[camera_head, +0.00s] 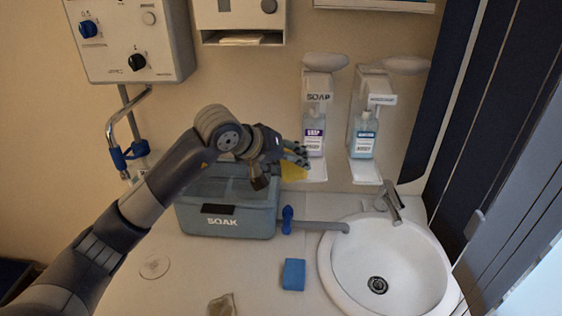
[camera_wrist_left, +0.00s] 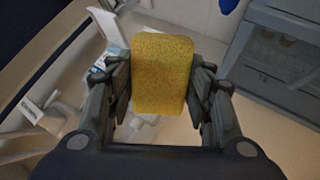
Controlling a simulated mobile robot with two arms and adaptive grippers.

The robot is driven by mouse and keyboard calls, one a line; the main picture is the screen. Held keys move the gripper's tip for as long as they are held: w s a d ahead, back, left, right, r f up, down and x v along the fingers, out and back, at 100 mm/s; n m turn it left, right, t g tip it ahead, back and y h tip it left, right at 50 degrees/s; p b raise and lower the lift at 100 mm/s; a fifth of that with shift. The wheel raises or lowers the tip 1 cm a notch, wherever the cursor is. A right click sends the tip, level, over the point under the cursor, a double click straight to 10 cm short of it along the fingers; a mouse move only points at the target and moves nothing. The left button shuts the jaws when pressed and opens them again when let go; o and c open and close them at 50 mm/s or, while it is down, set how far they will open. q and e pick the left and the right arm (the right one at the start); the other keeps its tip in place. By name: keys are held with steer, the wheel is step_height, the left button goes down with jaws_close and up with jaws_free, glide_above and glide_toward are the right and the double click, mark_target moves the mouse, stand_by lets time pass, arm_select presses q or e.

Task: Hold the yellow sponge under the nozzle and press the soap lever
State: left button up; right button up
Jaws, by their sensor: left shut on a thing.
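The yellow sponge (camera_wrist_left: 161,75) is between the fingers of my left gripper (camera_wrist_left: 160,95), which is shut on it. In the head view the sponge (camera_head: 293,172) shows partly, below the fingers of my left gripper (camera_head: 296,155). The soap dispenser (camera_head: 315,125), labelled SOAP, hangs on the wall just right of the gripper. It holds a bottle with a purple label, and its pale lever (camera_head: 325,61) is at the top. The sponge is left of the dispenser's lower tray; the nozzle is too small to make out. My right gripper is not in view.
A second dispenser (camera_head: 366,125) with a blue bottle hangs to the right. Below are a white sink (camera_head: 336,270) with a tap (camera_head: 392,203), a SOAK bin (camera_head: 222,222) under my left arm, and a blue sponge (camera_head: 293,274) on the counter. A control box (camera_head: 130,38) is at upper left.

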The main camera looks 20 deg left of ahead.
arm_select(q)
steer(key=shift+w+d+p, duration=0.3)
steer(key=shift+w+d, duration=0.1)
steer(key=shift+w, duration=0.4)
steer(key=shift+w+d+f+b, duration=0.15)
steer(key=shift+w+d, duration=0.35)
steer(key=shift+w, duration=0.6)
steer(key=shift+w+d+f+b, duration=0.15)
steer(key=shift+w+d, duration=0.3)
steer(key=shift+w, duration=0.7)
steer(key=shift+w+d+f+b, duration=0.15)
steer(key=shift+w+d, duration=0.35)
steer(key=shift+w, duration=0.6)
